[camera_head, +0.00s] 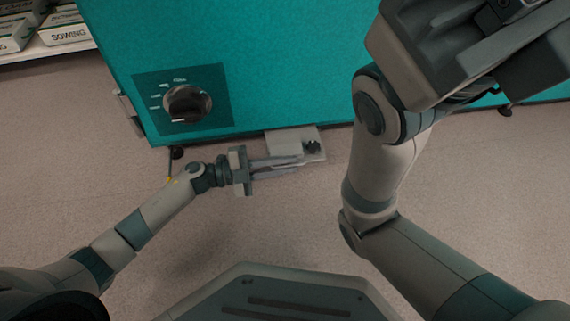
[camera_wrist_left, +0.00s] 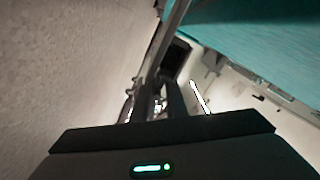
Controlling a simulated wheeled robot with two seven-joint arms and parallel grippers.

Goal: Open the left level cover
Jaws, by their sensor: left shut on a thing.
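A small pale grey cover (camera_head: 284,142) sits at the lower front edge of the teal chamber, beside a dark part (camera_head: 312,146) on a light plate. My left gripper (camera_head: 299,162) is at the cover's near edge, its fingers pointing right and closed on it. In the left wrist view the narrow fingers (camera_wrist_left: 160,98) reach forward near a pale surface (camera_wrist_left: 232,92) under the teal body; the grip itself is dark and hard to make out. My right arm's hand (camera_head: 490,50) is large and close at the upper right; its fingertips cannot be made out.
The teal chamber (camera_head: 270,60) fills the upper middle, with a dark knob (camera_head: 187,103) on its front. A shelf with white boxes (camera_head: 62,30) stands at the upper left. The speckled floor (camera_head: 240,225) in front is clear around my left arm.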

